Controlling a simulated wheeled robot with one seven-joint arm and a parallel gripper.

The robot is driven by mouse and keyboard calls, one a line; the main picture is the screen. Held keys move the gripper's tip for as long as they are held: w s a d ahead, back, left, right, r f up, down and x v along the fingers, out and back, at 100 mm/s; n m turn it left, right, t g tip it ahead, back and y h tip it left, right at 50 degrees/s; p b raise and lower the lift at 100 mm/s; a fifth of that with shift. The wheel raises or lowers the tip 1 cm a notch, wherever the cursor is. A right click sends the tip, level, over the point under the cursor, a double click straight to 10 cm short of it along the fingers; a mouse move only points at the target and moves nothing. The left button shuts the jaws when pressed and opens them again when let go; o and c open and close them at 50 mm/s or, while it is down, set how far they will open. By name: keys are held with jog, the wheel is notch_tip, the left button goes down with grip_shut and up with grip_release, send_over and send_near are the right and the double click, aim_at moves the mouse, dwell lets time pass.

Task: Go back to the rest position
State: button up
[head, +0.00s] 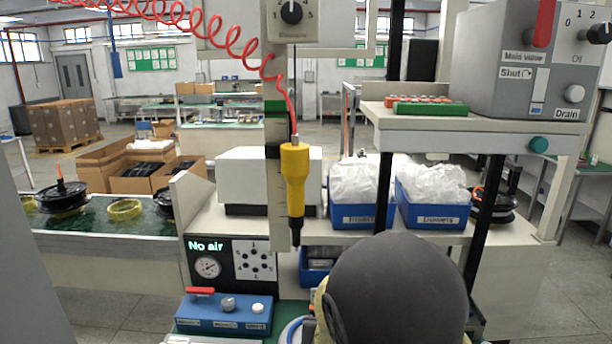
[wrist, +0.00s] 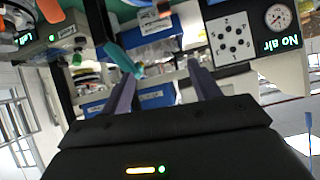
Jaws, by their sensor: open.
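My gripper (wrist: 162,70) shows in the wrist view, its two grey-purple fingers spread apart with nothing held between them. Blue bins lie beyond the fingers in that upside-down view. A teal tapered object (wrist: 120,58) shows near the left fingertip; I cannot tell whether it touches. In the head view my dark rounded arm part fills the bottom middle, and the gripper is hidden. The yellow screwdriver (head: 294,185) hangs upright on a red coiled hose, left of my arm.
The "No air" panel (head: 237,262) and a blue valve box (head: 224,314) stand at lower left. Two blue bins with clear bags, one at left (head: 361,214) and one at right (head: 432,214), sit on the bench. The grey valve box (head: 500,75) and shelf (head: 470,122) are at upper right.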

jog(key=s+d+f+g, duration=0.1)
jog(key=s+d+g, duration=0.3)
jog(key=s, duration=0.5)
jog(key=s+d+f+n+g, duration=0.1)
jog(key=s+d+g, duration=0.4)
jog(key=s, duration=0.4)
jog(key=shift+d+f, duration=0.25)
jog(key=shift+d, duration=0.5)
jog(key=shift+s, duration=0.1)
dwell(0.7)
